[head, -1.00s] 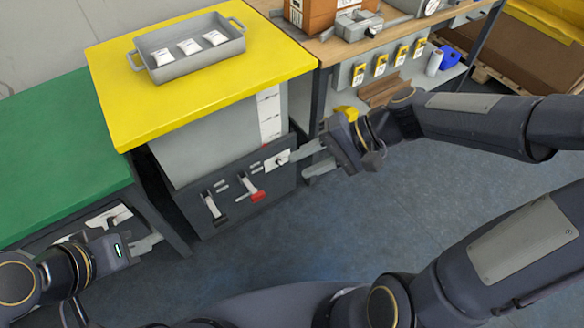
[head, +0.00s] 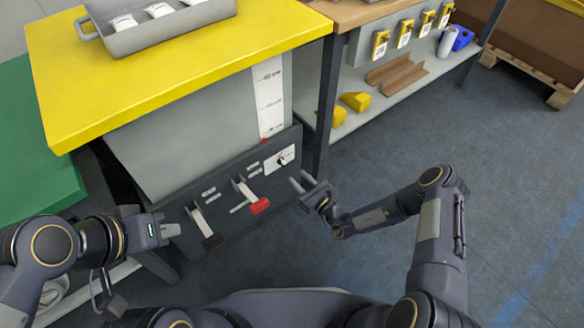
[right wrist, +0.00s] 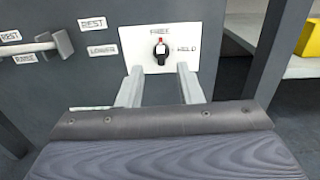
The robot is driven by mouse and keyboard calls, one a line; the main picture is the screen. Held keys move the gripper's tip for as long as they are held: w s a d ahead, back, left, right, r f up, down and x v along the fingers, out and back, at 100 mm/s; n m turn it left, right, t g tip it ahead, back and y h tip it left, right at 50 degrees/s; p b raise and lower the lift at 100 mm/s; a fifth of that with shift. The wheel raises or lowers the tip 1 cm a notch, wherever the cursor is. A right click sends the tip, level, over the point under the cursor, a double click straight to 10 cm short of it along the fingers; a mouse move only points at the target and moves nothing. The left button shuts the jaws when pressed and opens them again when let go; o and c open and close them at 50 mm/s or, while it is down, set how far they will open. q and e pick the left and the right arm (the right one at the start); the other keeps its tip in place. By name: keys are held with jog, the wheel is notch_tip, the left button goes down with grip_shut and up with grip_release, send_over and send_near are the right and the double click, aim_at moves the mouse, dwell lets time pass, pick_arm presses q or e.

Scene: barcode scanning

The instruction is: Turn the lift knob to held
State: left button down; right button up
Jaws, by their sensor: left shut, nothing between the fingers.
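The lift knob (head: 282,160) is a small dark knob on a white plate (head: 290,152) at the right of the dark panel. In the right wrist view the knob (right wrist: 161,50) stands upright with a red mark at its top, under the word FREE; HELD is printed to its right. My right gripper (head: 297,180) is open and empty. Its fingers (right wrist: 159,76) point at the plate, just below the knob in that view, apart from each other; contact cannot be told. My left gripper (head: 172,229) is shut and empty, by the panel's left end.
Beside the knob are a red-handled lever (head: 258,206) and a black-handled lever (head: 211,240). A yellow tabletop (head: 170,70) with a grey tray (head: 165,25) overhangs the panel. A table leg (head: 327,110) stands right of it. The floor (head: 480,180) at right is clear.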

aim_at(285, 166)
jog(key=x, duration=0.2)
jog(key=b+x, duration=0.1)
jog(key=x, duration=0.1)
jog(key=f+b+x, duration=0.1)
jog(key=x, duration=0.1)
jog(key=shift+w+a, duration=0.1)
jog(key=shift+w, duration=0.1)
jog(key=shift+w+a+r+b, duration=0.15)
jog(key=shift+w+a+b, duration=0.25)
jog(key=shift+w, duration=0.15)
jog(key=c, duration=0.7)
